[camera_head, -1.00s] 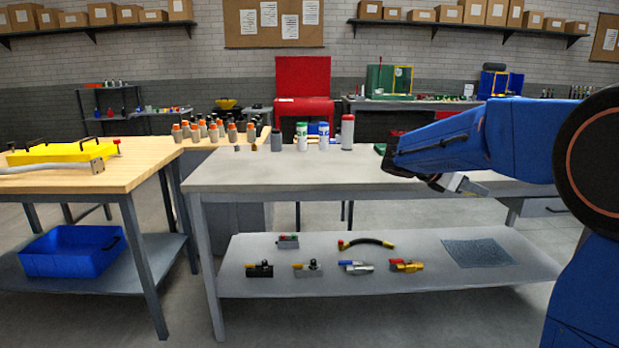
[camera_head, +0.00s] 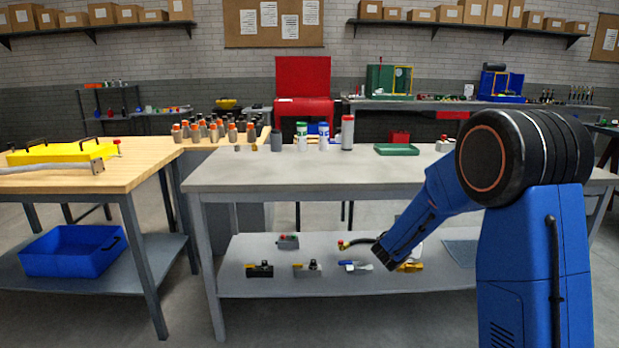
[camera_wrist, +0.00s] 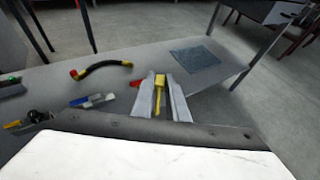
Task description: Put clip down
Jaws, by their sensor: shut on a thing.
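My gripper (camera_wrist: 160,76) shows in the wrist view as two pale fingers reaching over the lower shelf. It is shut on a slim yellow piece, apparently the clip (camera_wrist: 158,98), which lies lengthwise between the fingers. In the head view my blue arm bends down in front of the grey bench toward the lower shelf (camera_head: 260,283); the fingers and clip cannot be made out there. Whether the clip touches the shelf cannot be told. A red lever (camera_wrist: 135,83) shows just left of the fingers.
On the lower shelf lie a black-and-yellow hose (camera_wrist: 100,65), a blue-handled valve (camera_wrist: 93,101), a yellow fitting (camera_head: 411,267) partly behind my arm, and a blue-grey mat (camera_wrist: 195,59). The bench top (camera_head: 270,178) above is mostly clear. A green tray (camera_head: 397,149) stands there.

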